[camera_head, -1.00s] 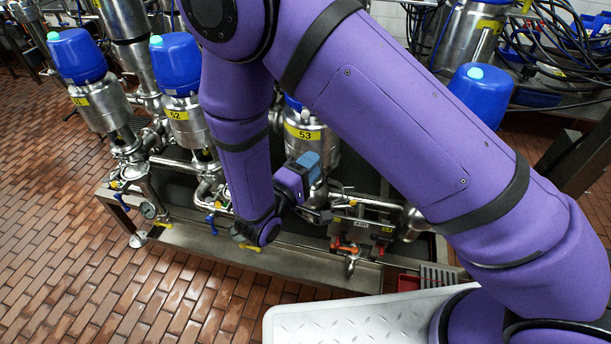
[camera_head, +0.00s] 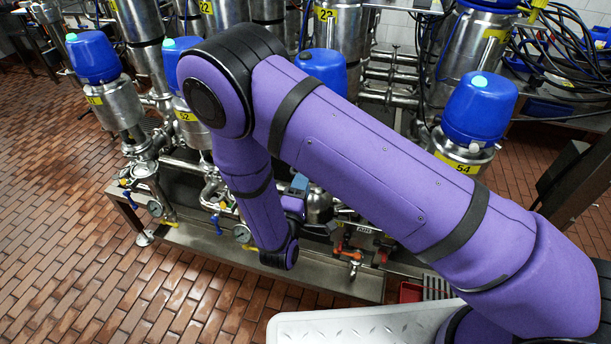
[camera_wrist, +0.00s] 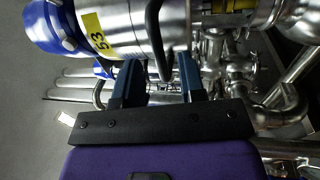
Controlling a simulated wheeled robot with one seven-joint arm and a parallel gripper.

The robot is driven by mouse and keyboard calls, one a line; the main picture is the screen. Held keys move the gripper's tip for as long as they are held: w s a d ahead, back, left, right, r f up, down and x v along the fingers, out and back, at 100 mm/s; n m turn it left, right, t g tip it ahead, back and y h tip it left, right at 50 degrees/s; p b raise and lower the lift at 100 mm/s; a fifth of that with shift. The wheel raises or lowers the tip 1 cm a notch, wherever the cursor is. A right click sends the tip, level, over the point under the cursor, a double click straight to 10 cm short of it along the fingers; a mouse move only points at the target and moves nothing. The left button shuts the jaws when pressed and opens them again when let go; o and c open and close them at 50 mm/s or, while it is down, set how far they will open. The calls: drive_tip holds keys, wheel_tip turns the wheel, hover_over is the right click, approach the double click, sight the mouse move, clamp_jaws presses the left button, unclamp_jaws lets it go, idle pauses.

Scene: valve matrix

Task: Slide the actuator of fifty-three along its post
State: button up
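The actuator of valve fifty-three is a steel cylinder with a blue cap (camera_head: 325,70). In the head view the cap stands above my forearm, which hides its label and much of its steel body. In the wrist view the steel body (camera_wrist: 125,22) lies across the top, with a yellow "53" label (camera_wrist: 97,33) and the blue cap at left. My gripper (camera_wrist: 160,75) has its two dark fingers spread apart beside the body. A black curved handle or tube runs down between them; contact cannot be told. In the head view my gripper (camera_head: 300,186) is partly hidden.
Valve 52 (camera_head: 187,116) and valve 51 (camera_head: 95,100) stand to the left, valve 54 (camera_head: 465,168) to the right. Pipes and small coloured handles lie low in front. A white ridged platform (camera_head: 365,326) is at the bottom. The brick floor (camera_head: 80,260) at left is clear.

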drive_tip(key=shift+x, duration=1.65)
clamp_jaws()
